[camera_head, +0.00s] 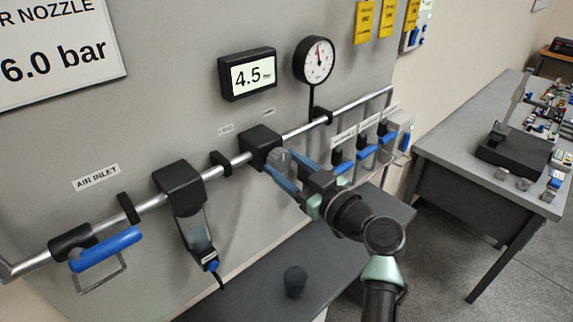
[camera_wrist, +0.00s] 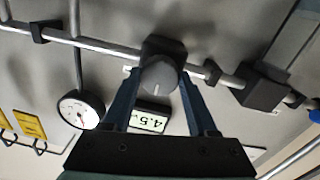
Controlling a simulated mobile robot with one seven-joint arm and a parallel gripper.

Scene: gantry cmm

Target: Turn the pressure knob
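The pressure knob (camera_wrist: 159,76) is a round grey knob with a pale pointer line, on a black regulator block (camera_head: 261,146) on the pipe. In the wrist view the pointer line runs roughly down the picture. My gripper (camera_head: 283,161) has its two blue fingers apart, one on each side of the knob. In the wrist view the fingertips flank the knob, seemingly with narrow gaps; contact is not clear. The digital display (camera_head: 248,75) reads 4.5, also seen in the wrist view (camera_wrist: 150,119). A sign (camera_head: 55,55) reads 6.0 bar.
A round gauge (camera_head: 314,60) stands above the pipe. A black filter unit (camera_head: 181,190) and a blue-handled inlet valve (camera_head: 106,249) are to the left. Several blue-handled valves (camera_head: 367,152) are close on the right. A grey bench (camera_head: 455,145) stands farther right.

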